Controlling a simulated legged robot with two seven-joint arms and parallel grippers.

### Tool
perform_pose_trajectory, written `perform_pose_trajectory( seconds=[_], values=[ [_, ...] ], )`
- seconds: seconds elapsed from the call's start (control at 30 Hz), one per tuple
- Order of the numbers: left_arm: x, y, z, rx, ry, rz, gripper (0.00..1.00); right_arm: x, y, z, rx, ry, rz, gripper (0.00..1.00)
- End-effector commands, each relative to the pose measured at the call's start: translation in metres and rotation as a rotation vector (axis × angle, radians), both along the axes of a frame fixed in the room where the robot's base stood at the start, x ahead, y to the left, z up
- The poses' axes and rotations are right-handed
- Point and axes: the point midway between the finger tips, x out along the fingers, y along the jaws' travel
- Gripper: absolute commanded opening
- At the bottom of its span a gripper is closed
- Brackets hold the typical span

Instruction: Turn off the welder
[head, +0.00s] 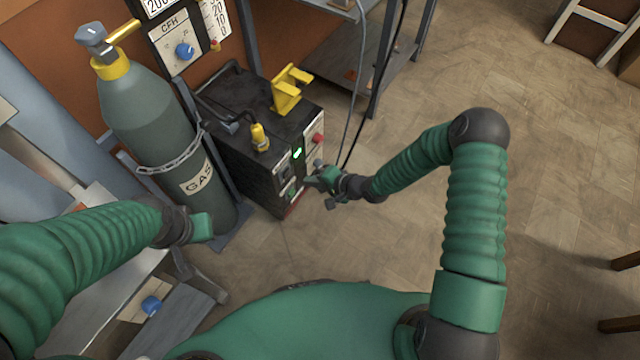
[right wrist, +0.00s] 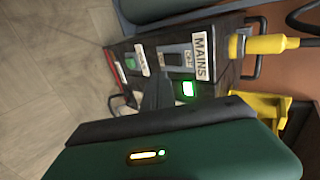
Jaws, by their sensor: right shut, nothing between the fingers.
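The welder (head: 252,180) is a black box on the floor beside the gas cylinder, left of centre in the head view. A green light (head: 297,153) glows on its front, with a red knob (head: 318,138) near it. In the right wrist view, the panel shows a MAINS label (right wrist: 201,52), a dark switch (right wrist: 172,59) beside it, the lit green light (right wrist: 187,89) and a green button (right wrist: 130,63). My right gripper (head: 318,177) is shut and empty, close in front of the panel; contact is unclear. My left gripper (head: 202,228) is near the cylinder's base; its fingers are unclear.
The grey gas cylinder (head: 150,115) is chained upright left of the welder. A yellow bracket (head: 288,90) and a yellow cable plug (head: 259,138) are on the welder's top. Cables hang right of it. Floor to the right is open.

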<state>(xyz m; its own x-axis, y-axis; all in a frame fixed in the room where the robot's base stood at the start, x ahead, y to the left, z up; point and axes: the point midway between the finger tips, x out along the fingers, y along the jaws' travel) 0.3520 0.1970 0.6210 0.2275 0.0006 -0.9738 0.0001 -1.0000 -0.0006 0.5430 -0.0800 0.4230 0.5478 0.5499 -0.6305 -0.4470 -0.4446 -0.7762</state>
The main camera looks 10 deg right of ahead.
Motion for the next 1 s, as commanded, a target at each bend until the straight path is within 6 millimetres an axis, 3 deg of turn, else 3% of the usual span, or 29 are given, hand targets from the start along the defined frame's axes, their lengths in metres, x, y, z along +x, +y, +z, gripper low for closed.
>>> perform_pose_trajectory(
  seconds=[0.03,0.17,0.4,0.77,0.87,1.0],
  values=[
    [0.0,0.0,-0.011,0.0,0.0,0.0,0.0,0.006,0.007,-0.013,-0.001,-0.002,0.004,0.0],
    [0.0,0.0,-0.024,0.0,0.0,0.0,0.0,0.021,0.023,-0.027,-0.001,-0.002,0.003,0.0],
    [0.0,0.0,-0.035,0.0,0.0,0.0,0.0,0.044,0.044,-0.018,-0.001,-0.003,0.001,0.0],
    [0.0,0.0,-0.034,0.0,0.0,0.0,0.0,0.046,0.046,-0.015,0.0,0.0,-0.001,0.0],
    [0.0,0.0,-0.024,0.0,0.0,0.0,0.0,0.051,0.051,-0.008,0.001,-0.001,-0.001,0.0],
    [0.0,0.0,-0.03,0.0,0.0,0.0,0.0,0.05,0.05,-0.014,-0.002,0.0,0.0,0.0]
  ],
)
